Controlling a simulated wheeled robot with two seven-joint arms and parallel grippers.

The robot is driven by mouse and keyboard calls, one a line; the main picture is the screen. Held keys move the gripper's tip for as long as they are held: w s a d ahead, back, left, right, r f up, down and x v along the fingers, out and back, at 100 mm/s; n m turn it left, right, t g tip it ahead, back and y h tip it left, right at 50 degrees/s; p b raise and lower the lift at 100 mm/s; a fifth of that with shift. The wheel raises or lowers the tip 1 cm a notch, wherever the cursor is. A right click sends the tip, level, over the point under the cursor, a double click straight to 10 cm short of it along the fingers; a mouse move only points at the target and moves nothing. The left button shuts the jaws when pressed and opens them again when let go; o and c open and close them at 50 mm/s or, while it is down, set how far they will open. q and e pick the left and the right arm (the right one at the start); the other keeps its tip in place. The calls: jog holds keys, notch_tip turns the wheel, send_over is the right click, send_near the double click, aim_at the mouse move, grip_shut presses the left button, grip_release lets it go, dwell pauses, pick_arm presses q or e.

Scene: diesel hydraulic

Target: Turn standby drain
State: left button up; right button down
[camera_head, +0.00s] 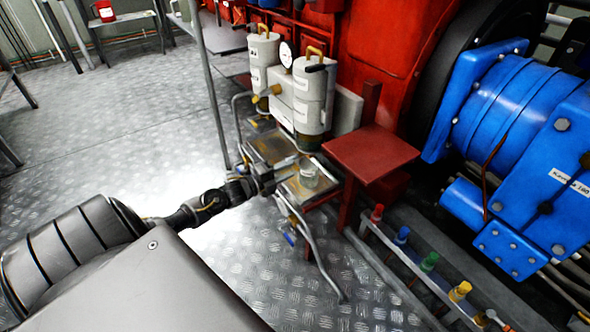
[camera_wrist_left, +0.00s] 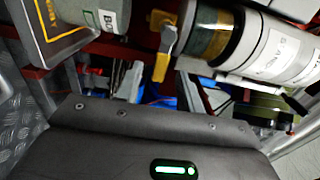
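A twin filter unit has two pale canisters, a left one (camera_head: 263,62) and a right one (camera_head: 313,95), with a gauge (camera_head: 287,53) between them. A yellow lever (camera_wrist_left: 163,50) shows in the left wrist view, beside a labelled canister (camera_wrist_left: 275,52). I cannot tell whether it is the standby drain; no readable label says so. My left gripper (camera_head: 277,181) is low, by the front tray under the unit, close to a clear cup (camera_head: 308,174). My right gripper is not in view.
The front tray (camera_head: 299,191) and rear tray (camera_head: 268,147) sit below the canisters. A red stand (camera_head: 368,152) and the blue machine (camera_head: 520,110) are to the right. A thin grey post (camera_head: 206,85) rises left of the unit. Open chequered floor (camera_head: 110,130) lies at left.

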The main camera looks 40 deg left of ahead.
aim_at(293, 167)
pick_arm(q)
jog(key=shift+b+x, duration=0.3)
jog(key=shift+x, duration=1.45)
grip_shut()
